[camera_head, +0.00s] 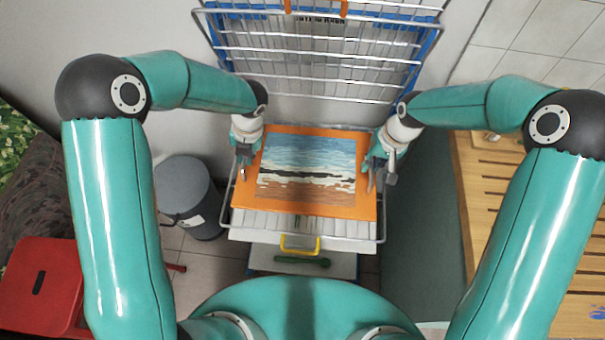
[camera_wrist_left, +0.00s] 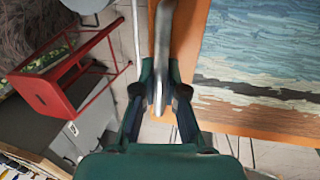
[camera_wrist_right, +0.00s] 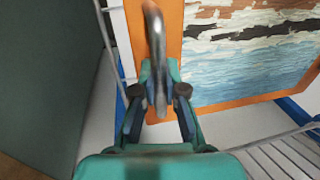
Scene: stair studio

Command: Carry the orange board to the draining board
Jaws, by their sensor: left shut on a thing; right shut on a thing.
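The orange board (camera_head: 368,207) carries a painted sea scene and lies roughly flat over a wire basket of the rack. I cannot tell whether it touches the basket. My left gripper (camera_head: 244,163) is shut on a grey metal handle at the board's left edge. My right gripper (camera_head: 374,172) is shut on the matching handle at the right edge. The handles show between the fingers in the left wrist view (camera_wrist_left: 162,60) and the right wrist view (camera_wrist_right: 155,60). The slatted wooden surface at the right (camera_head: 478,188) looks like the draining board; my right arm hides part of it.
A blue-framed wire rack (camera_head: 315,42) stands behind the board. A white drawer with a yellow handle (camera_head: 300,244) sits below it. A grey bin (camera_head: 188,190) and a red stool (camera_head: 40,285) stand at the left. A dark green panel (camera_head: 425,220) fronts the wooden surface.

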